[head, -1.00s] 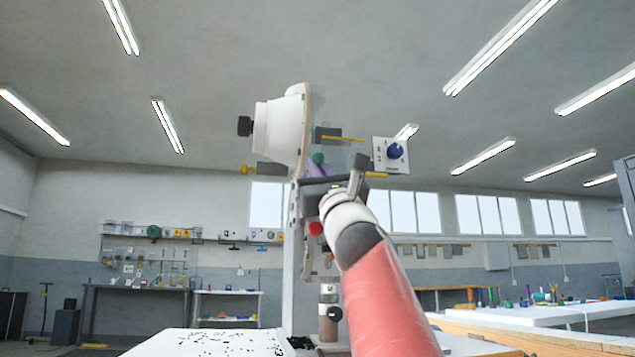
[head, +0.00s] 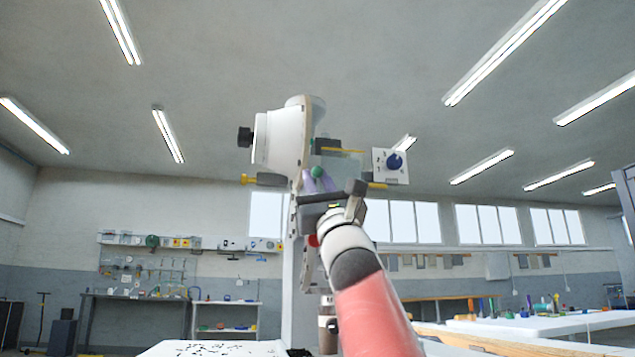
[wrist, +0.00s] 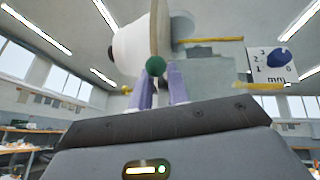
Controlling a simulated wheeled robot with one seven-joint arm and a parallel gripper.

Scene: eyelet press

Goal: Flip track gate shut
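The eyelet press shows a white rounded head (head: 283,135) high on a pale upright column. A green ball knob (head: 317,171) sits on its front right side; whether it belongs to the track gate I cannot tell. My gripper (head: 319,176) points up at the knob from below. In the wrist view the knob (wrist: 155,66) lies between the tips of two purple fingers, nearer the left one. The fingers of my gripper (wrist: 161,68) stand apart with a gap. Whether they touch the knob is unclear. The gate's own shape and position cannot be made out.
A dial plate with a blue knob (head: 395,161) juts out right of the press head. Yellow-tipped rods (head: 250,180) stick out at the sides. A red knob (head: 313,240) sits below, close to my wrist. A white tabletop (head: 215,349) with dark bits lies low in front.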

